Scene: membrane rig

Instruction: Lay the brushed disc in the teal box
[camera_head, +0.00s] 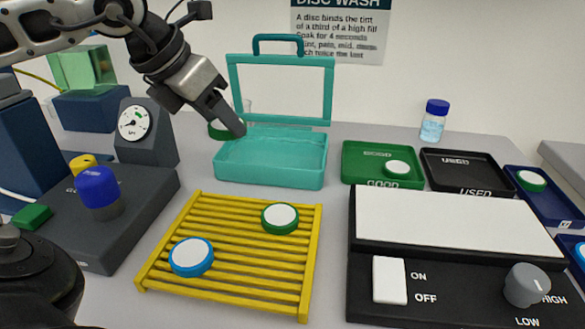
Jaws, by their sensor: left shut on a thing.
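The teal box (270,172) stands open at the centre back, its framed lid (232,85) raised and its inside empty as far as I see. My left gripper (235,128) reaches in from the upper left and is over the box's back left corner. It is shut on a green-rimmed disc (218,132), which shows only in part at the box's left edge; the fingers hide the rest. I cannot tell whether the disc touches the box. My right gripper is not in view.
A yellow slatted rack (226,262) holds a green-rimmed disc (280,217) and a blue-rimmed disc (191,255). The green GOOD tray (360,165) holds one disc. The black USED tray (470,170) looks empty. A switch panel (450,285) stands front right, a gauge (134,123) left.

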